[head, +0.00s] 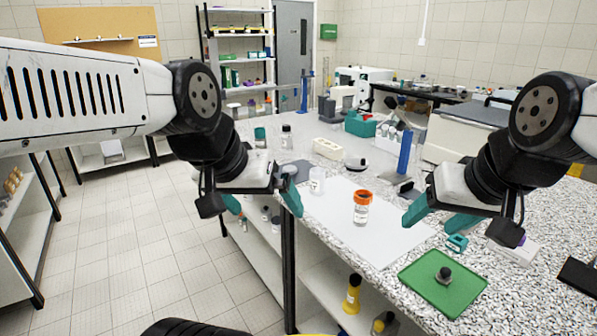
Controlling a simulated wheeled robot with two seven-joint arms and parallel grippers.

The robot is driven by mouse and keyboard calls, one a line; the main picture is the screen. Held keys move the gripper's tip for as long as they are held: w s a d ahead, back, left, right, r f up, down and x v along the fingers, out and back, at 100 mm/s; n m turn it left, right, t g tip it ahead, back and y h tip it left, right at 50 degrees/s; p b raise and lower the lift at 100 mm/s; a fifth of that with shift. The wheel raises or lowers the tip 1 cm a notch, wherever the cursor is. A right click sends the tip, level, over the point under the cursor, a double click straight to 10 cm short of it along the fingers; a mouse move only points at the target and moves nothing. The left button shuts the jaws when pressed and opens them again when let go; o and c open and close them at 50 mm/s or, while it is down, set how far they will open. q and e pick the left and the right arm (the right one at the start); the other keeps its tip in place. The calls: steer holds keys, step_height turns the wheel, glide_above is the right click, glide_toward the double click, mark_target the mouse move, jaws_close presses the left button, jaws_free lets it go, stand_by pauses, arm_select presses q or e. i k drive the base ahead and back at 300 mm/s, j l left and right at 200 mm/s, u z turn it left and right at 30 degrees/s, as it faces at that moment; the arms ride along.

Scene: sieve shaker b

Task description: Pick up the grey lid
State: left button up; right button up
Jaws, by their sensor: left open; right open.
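A small dark grey knob-like piece (444,274) sits on the green mat (418,275) at the front right of the bench. It may be the grey lid, but it is too small to tell for certain. My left gripper (263,201) is open and empty at the bench's left edge, far from the dark piece. My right gripper (433,218) is open and empty, above the bench beyond the green mat and apart from the dark piece.
An orange-topped clear jar (361,208) and a whitish cup (317,181) stand on the white sheet (385,245) between my grippers. A small teal piece (457,243) lies just beyond the mat. A blue upright block (405,152) and a teal rack (360,124) stand farther back.

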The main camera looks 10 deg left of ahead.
mark_target(292, 169)
steer(key=i+j+z, duration=0.55)
steer(key=j, duration=0.35)
steer(key=i+j+z, duration=0.2)
steer(key=j, duration=0.15)
steer(key=i+j+z, duration=0.15)
steer(key=j, duration=0.2)
